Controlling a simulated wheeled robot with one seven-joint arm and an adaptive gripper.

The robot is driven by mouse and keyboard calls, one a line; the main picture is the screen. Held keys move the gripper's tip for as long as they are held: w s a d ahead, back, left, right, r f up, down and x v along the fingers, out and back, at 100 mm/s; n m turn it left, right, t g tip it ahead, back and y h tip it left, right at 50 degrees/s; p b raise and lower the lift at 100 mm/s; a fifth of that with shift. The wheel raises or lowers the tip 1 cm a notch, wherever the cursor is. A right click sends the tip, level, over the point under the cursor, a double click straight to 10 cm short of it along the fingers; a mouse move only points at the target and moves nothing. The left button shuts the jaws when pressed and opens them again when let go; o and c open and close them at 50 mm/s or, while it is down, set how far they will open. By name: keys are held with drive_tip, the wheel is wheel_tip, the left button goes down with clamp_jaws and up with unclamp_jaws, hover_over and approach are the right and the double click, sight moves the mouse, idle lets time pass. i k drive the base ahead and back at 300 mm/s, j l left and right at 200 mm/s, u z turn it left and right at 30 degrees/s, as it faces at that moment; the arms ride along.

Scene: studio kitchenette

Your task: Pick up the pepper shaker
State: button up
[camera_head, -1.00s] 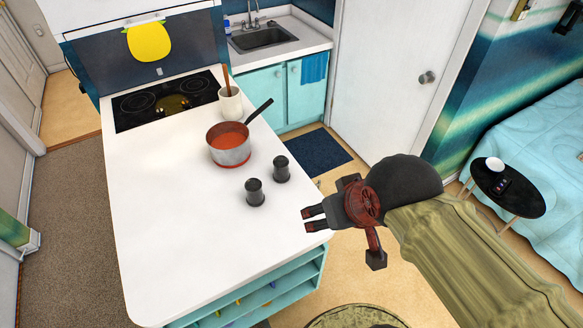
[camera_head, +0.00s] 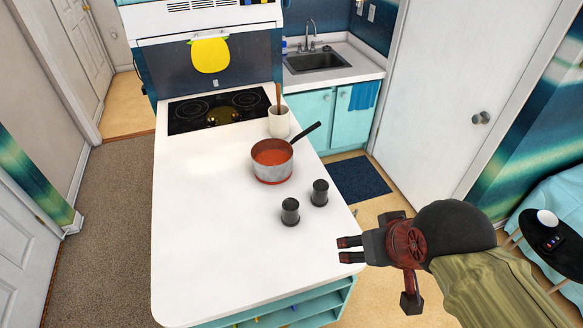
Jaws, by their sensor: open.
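Two dark, near-identical shakers stand upright on the white counter (camera_head: 215,245) in the head view. One shaker (camera_head: 290,212) is nearer the counter's middle, and the other shaker (camera_head: 320,193) is a little behind it to the right. I cannot tell which one is the pepper shaker. My gripper (camera_head: 340,250) is open and empty at the counter's right edge, pointing left. It is in front and to the right of both shakers, apart from them.
A saucepan (camera_head: 272,172) of red contents stands behind the shakers, its dark handle pointing back right. A white utensil crock (camera_head: 278,122) stands behind it near the black cooktop (camera_head: 190,112). The counter's front left is clear.

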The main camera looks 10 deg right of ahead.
sight(319, 198)
drive_tip(key=j+z, duration=0.45)
drive_tip(key=k+j+z, duration=0.1)
drive_tip(key=j+z, duration=0.35)
drive_tip(key=k+j+z, duration=0.15)
drive_tip(key=j+z, duration=0.3)
drive_tip(key=j, duration=0.15)
